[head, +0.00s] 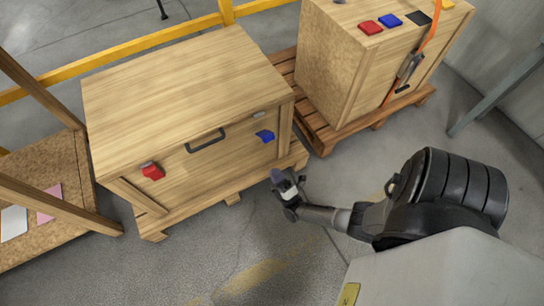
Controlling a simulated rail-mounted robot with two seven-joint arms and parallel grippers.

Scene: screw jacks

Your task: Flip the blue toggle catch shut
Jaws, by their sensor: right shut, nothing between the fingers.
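The blue toggle catch (265,136) is on the front face of the wooden crate (190,95), near its right end. A small grey plate (259,114) sits above it, with bare wood between the two. My right gripper (278,178) is shut and empty. It appears below and slightly right of the blue catch in the picture, apart from it, near the crate's lower right corner. My left gripper is not in view.
A red toggle catch (152,171) and a dark handle (206,141) are on the same crate face. A second crate (335,65) with an orange strap (430,35) stands on a pallet at upper right. A wooden frame (75,210) stands left. The floor in front is clear.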

